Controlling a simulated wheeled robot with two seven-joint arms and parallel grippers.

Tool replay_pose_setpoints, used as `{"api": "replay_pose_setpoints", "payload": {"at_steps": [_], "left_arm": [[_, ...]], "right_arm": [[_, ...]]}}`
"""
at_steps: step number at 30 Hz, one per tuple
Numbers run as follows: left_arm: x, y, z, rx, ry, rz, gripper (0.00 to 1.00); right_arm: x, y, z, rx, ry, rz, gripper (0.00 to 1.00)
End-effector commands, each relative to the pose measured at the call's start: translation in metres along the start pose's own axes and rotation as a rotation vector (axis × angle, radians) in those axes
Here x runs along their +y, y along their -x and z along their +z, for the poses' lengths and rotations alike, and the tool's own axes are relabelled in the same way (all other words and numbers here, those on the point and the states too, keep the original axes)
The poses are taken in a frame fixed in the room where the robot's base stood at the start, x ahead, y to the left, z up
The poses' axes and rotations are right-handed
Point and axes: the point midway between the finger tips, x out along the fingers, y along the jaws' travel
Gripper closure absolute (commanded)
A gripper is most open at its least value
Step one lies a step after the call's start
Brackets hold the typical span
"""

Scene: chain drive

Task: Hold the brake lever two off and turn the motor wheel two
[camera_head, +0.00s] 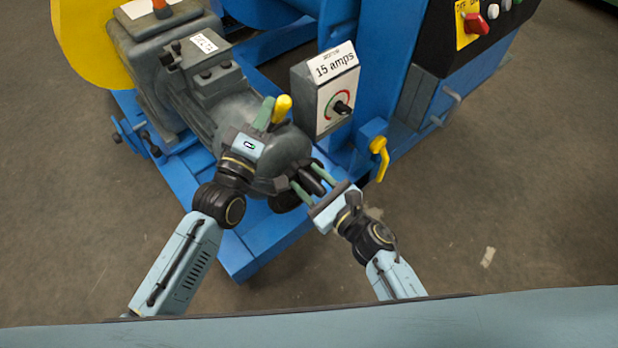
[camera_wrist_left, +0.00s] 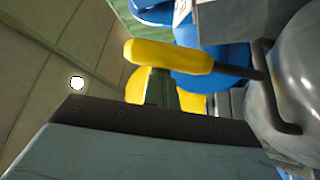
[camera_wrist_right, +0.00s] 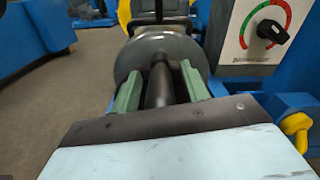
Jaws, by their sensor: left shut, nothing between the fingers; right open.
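The yellow-handled brake lever (camera_head: 281,109) stands up over the grey motor (camera_head: 238,112). In the left wrist view the yellow handle (camera_wrist_left: 170,56) crosses just beyond my fingers. My left gripper (camera_head: 264,112) is shut and empty, right beside the lever; whether it touches it I cannot tell. My right gripper (camera_head: 312,179) is open at the motor's near end. In the right wrist view a black cylindrical handle (camera_wrist_right: 159,84) lies between its green fingers, in front of a round grey wheel face (camera_wrist_right: 182,50). The wheel is mostly hidden in the head view.
A box with a dial (camera_head: 325,90), labelled 15 amps, stands right of the motor. Another yellow handle (camera_head: 379,150) hangs on the blue frame (camera_head: 262,235) to the right. A red switch (camera_head: 474,23) is at the top right. The floor in front is clear.

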Motion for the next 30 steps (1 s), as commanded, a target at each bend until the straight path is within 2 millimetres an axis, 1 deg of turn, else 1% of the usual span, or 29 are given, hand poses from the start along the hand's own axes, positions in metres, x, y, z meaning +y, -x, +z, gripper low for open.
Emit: {"api": "replay_pose_setpoints", "payload": {"at_steps": [1,11,14,21,22,30], "left_arm": [[-0.0039,0.0031,0.01,-0.02,0.005,-0.014,1.0],[-0.0039,0.0031,0.01,-0.02,0.005,-0.014,1.0],[-0.0038,0.0031,0.01,-0.02,0.005,-0.014,1.0],[-0.0038,0.0031,0.01,-0.02,0.005,-0.014,1.0],[-0.0038,0.0031,0.01,-0.02,0.005,-0.014,1.0],[-0.0038,0.0031,0.01,-0.02,0.005,-0.014,1.0]], "right_arm": [[-0.0001,-0.0033,0.0,-0.001,0.001,0.0,0.55],[0.0002,-0.006,-0.0002,0.0,0.001,0.001,0.55],[0.0002,-0.0059,-0.0002,0.0,0.001,0.001,0.65],[0.0003,-0.0057,-0.0002,0.0,0.0,0.001,0.97],[0.0004,-0.0057,-0.0001,0.0,0.0,0.001,1.0],[0.0001,-0.0055,-0.0003,0.0,-0.005,0.002,1.0]]}}
